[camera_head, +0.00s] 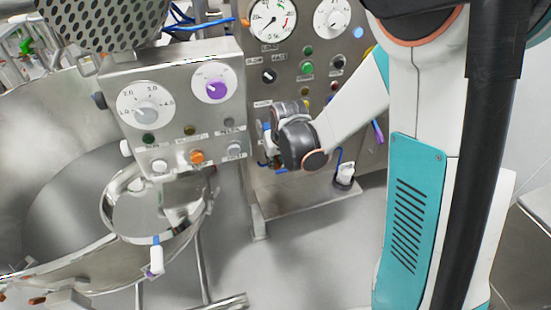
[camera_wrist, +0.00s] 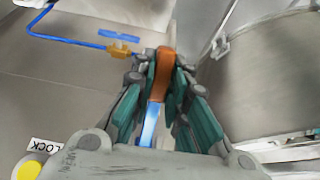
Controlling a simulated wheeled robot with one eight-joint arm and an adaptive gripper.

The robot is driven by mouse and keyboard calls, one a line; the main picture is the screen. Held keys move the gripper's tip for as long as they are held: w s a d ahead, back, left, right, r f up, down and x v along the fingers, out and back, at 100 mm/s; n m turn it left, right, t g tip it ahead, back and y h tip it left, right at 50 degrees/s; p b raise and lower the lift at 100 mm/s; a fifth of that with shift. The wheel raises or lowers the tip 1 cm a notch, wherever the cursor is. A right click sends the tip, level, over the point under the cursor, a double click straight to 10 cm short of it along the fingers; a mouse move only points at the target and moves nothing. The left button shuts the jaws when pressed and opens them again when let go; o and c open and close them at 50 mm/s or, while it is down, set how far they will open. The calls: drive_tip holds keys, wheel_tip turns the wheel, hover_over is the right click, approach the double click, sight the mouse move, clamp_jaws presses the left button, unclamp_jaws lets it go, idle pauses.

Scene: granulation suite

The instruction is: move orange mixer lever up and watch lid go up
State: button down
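The orange lever (camera_wrist: 164,68) stands between the two teal-padded fingers of my gripper (camera_wrist: 165,72) in the wrist view. The fingers lean in and look closed against its sides. A blue strip (camera_wrist: 150,126) shows between the fingers, nearer the palm. In the head view my gripper (camera_head: 267,140) is at the steel control panel, low and just right of the hanging control box. My wrist covers the lever there. The mixer lid cannot be made out with certainty.
The control box (camera_head: 188,120) with dials and buttons hangs close left of my gripper. A large steel bowl (camera_head: 60,215) stands at left. Gauges (camera_head: 272,20) and buttons fill the panel above. The wrist view shows a blue hose (camera_wrist: 70,41) with an orange fitting (camera_wrist: 121,50).

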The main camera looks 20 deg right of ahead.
drive_tip(key=shift+s+r+g+p, duration=0.2)
drive_tip(key=shift+r+g+p, duration=0.45)
drive_tip(key=shift+r+g, duration=0.1)
drive_tip(key=shift+s+r+g+p, duration=0.2)
drive_tip(key=shift+r+g+p, duration=0.45)
drive_tip(key=shift+r+g, duration=0.1)
drive_tip(key=shift+r+g+p, duration=0.55)
drive_tip(key=shift+r+g, duration=0.7)
drive_tip(key=shift+g, duration=0.25)
drive_tip(key=shift+s, duration=0.1)
drive_tip(key=c, duration=1.6)
unclamp_jaws()
drive_tip(key=shift+o, duration=0.2)
wheel_tip(320, 180, up, 12)
drive_tip(key=w, duration=0.1)
drive_tip(key=shift+w, duration=0.35)
